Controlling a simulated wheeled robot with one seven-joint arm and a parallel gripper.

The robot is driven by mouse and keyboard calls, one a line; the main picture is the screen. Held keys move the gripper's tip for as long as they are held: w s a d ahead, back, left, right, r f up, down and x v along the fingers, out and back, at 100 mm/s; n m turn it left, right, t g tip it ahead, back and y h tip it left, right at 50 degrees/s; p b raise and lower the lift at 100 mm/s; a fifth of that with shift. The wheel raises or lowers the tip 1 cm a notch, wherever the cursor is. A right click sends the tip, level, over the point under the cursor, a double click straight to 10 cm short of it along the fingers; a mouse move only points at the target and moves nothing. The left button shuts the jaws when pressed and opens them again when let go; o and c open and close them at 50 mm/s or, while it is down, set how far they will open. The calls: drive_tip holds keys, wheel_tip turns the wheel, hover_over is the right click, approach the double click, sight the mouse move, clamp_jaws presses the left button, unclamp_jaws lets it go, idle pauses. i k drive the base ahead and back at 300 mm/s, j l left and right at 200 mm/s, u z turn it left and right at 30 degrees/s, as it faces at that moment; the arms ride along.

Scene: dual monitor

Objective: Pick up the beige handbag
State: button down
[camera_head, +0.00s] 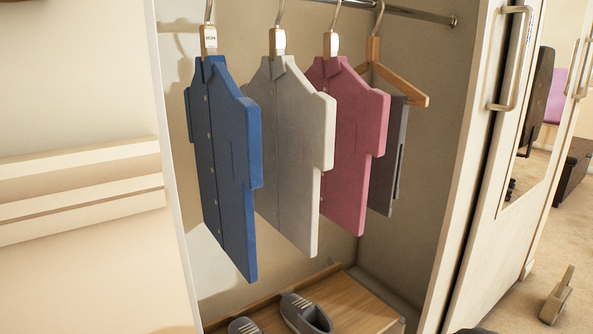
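A small beige object (557,297) with a narrow upright part, like a handle, stands on the carpet at the lower right. It may be the beige handbag, but it is too small to tell for sure. Nothing is seen touching it. My gripper is not in view.
An open wardrobe holds blue (225,165), white (293,150) and pink (348,140) shirts on a rail (415,14). Grey shoes (305,313) sit on its wooden shelf (355,302). A mirrored door (505,170) stands left of the beige object. Open carpet (560,235) lies behind it.

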sight(557, 299)
drive_tip(key=z, duration=1.6)
drive_tip(key=i+l, duration=0.25)
drive_tip(key=i, duration=0.2)
drive_tip(key=i+l, duration=0.25)
drive_tip(key=i, duration=0.25)
drive_tip(key=i+l, duration=0.25)
drive_tip(key=i, duration=0.2)
drive_tip(key=i+l, duration=0.25)
drive_tip(key=i, duration=0.2)
drive_tip(key=i+l+z, duration=0.1)
drive_tip(key=i+l, duration=0.15)
drive_tip(key=i, duration=0.25)
drive_tip(key=i+l, duration=0.25)
drive_tip(key=i, duration=0.2)
